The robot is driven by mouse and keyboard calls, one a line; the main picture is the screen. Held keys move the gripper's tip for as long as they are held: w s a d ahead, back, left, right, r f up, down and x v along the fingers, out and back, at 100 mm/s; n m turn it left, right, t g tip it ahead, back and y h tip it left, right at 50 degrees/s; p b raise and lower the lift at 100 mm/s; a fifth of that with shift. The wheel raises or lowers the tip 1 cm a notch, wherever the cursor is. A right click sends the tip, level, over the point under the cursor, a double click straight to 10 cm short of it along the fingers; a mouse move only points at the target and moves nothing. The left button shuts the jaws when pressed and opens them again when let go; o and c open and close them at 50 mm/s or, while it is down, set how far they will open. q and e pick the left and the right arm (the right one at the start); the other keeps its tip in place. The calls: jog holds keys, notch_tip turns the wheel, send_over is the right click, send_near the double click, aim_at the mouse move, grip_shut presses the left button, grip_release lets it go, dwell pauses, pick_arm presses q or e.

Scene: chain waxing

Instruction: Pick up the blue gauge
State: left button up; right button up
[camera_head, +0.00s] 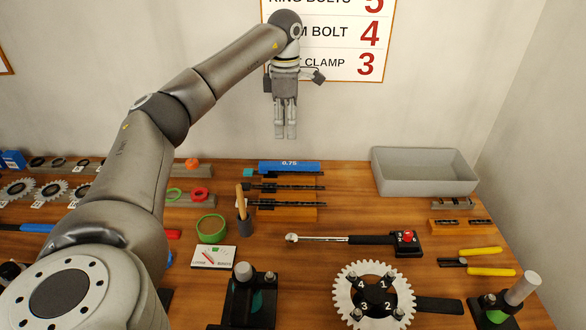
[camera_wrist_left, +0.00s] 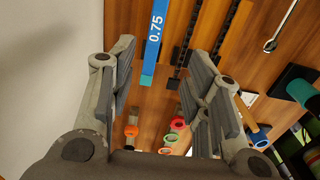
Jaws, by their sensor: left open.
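The blue gauge (camera_head: 289,167), a flat bar marked 0.75 with a teal end at its left, lies at the back edge of the wooden table in the head view. My left gripper (camera_head: 285,136) hangs above it, fingers pointing down and apart from it. In the left wrist view the gauge (camera_wrist_left: 155,38) shows between the two spread fingers of my left gripper (camera_wrist_left: 163,58), nearer the left finger, with its teal end toward the palm. The gripper is open and empty. My right gripper is not in view.
Dark chain strips (camera_head: 286,187) lie just in front of the gauge. A grey bin (camera_head: 425,185) stands to the right at the back. A cup with a wooden-handled tool (camera_head: 241,215) and a green tape roll (camera_head: 211,228) stand front left. The wall rises close behind.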

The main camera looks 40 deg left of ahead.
pick_arm(q)
jog(key=f, duration=0.1)
send_over(289, 163)
notch_tip(289, 163, down, 5)
jog(key=shift+a+f, duration=0.1)
jog(key=shift+f, duration=0.3)
jog(key=shift+f+p, duration=0.85)
jog(key=shift+f, duration=1.9)
grip_shut()
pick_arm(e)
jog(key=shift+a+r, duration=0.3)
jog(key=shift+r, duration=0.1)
